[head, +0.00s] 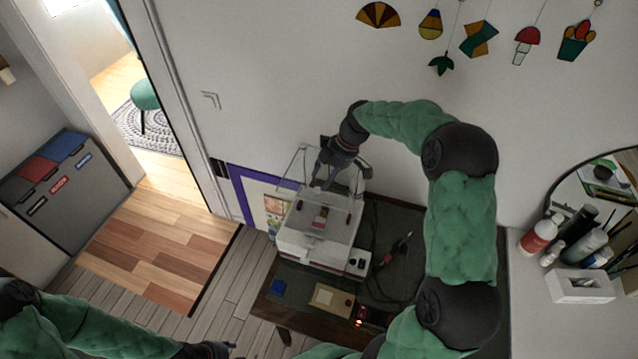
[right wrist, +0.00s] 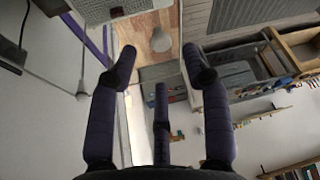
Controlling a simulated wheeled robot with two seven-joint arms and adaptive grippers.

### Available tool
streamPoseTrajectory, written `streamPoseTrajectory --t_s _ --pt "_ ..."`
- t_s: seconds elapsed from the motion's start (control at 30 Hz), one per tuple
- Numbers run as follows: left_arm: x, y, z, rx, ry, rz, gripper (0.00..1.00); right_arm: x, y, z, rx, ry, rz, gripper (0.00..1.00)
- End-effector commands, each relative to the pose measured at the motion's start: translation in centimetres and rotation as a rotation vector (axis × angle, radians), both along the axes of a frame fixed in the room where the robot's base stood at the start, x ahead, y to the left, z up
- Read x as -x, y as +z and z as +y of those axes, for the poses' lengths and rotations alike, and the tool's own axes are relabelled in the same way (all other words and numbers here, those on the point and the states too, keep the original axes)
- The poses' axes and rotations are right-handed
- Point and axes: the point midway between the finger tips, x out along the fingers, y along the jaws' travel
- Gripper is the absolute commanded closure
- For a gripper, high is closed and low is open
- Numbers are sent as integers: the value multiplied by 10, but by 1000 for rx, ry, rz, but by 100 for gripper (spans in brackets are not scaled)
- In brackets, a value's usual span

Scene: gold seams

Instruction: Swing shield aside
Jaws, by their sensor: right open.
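A clear shield (head: 345,225) stands on a white boxy machine (head: 305,250) on the dark workbench. Small red and dark parts show through the shield. My right gripper (head: 338,180) reaches down at the shield's upper far side, its fingers spread. I cannot tell whether they touch the clear panel. In the right wrist view, my right gripper (right wrist: 160,75) is open, with nothing clearly held between its fingers. A pale rounded knob (right wrist: 161,40) shows beyond the fingers; I cannot tell what it belongs to. My left gripper (head: 208,350) is low at the bottom edge, partly cut off.
The bench also holds a soldering iron (head: 397,250) with its cable, a blue piece (head: 277,288), a tan tray (head: 330,299) and a device with a lit red display (head: 370,316). Bottles (head: 540,236) stand at the right. Ornaments (head: 478,40) hang on the wall.

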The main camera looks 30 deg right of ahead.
Motion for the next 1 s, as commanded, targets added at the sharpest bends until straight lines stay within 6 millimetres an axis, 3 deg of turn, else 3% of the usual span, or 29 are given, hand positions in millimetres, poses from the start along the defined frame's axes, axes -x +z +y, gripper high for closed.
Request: streamPoseTrajectory --t_s 0.3,0.67,0.7,0.87,1.0 --pt "1 5 0 0 0 1 60 -7 -36 13 0 -1 0 52" --pt "0 5 0 0 0 1 60 -8 -41 15 1 -2 -2 52" --pt "0 5 0 0 0 1 60 -8 -41 15 1 -2 -2 55" --pt "0 5 0 0 0 1 60 -8 -41 15 1 -2 -1 100" --pt "0 5 0 0 0 1 60 -8 -41 15 1 -2 -2 100"
